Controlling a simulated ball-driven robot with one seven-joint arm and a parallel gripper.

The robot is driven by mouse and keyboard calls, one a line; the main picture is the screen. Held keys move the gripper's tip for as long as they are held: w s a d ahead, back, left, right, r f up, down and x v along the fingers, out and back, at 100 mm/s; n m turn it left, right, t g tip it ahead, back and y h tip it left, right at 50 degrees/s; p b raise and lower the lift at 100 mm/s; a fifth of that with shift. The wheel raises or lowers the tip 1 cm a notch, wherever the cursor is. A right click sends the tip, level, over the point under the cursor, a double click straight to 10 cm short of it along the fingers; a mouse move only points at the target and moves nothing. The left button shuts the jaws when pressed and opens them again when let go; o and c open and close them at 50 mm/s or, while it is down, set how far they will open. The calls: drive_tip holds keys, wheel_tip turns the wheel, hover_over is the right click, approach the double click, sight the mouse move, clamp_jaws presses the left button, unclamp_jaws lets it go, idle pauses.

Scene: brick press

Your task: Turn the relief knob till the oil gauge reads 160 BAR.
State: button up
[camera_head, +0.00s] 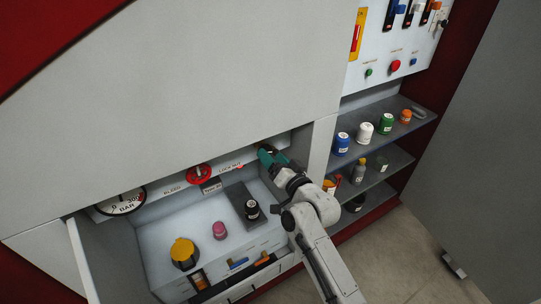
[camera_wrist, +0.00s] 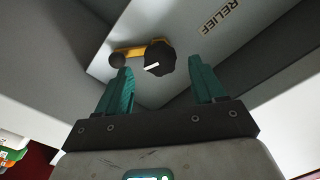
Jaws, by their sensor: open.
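The relief knob (camera_wrist: 160,58) is black with a white pointer mark, in the wrist view, beside the RELIEF lettering (camera_wrist: 220,17). My gripper (camera_wrist: 161,65) is open, with one teal finger on each side of the knob in that view; I cannot tell whether the tips reach around it. In the head view my gripper (camera_head: 266,154) is at the right end of the recess and mostly hides the knob. The oil gauge (camera_head: 121,203) is a white dial marked BAR at the recess's left end. Its upper part is cut off by the panel and its reading is too small to tell.
A yellow lever with a black ball (camera_wrist: 116,61) lies close beside the knob. A yellow-capped jar (camera_head: 184,253), a pink pot (camera_head: 219,230) and a black pot (camera_head: 251,209) stand in the recess. Shelves (camera_head: 398,128) hold several pots at right.

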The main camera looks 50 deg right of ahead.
drive_tip(key=b+v, duration=0.1)
drive_tip(key=v, duration=0.7)
drive_tip(key=shift+s, duration=0.3)
drive_tip(key=shift+a, duration=0.15)
drive_tip(key=s+a+f+n+g+y, duration=0.4)
drive_tip(key=s+a+f+n+g, duration=0.2)
drive_tip(key=a+f+g, duration=0.35)
drive_tip(key=s+a+f+n+g, duration=0.2)
drive_tip(key=s+g, duration=0.1)
drive_tip(key=s, duration=0.5)
drive_tip(key=s+a+f+n+g, duration=0.2)
drive_tip(key=s+g, duration=0.2)
drive_tip(key=s, duration=0.4)
drive_tip(key=shift+s+a+f+y, duration=0.25)
drive_tip(key=shift+a+f+y, duration=0.05)
drive_tip(key=shift+y, duration=0.1)
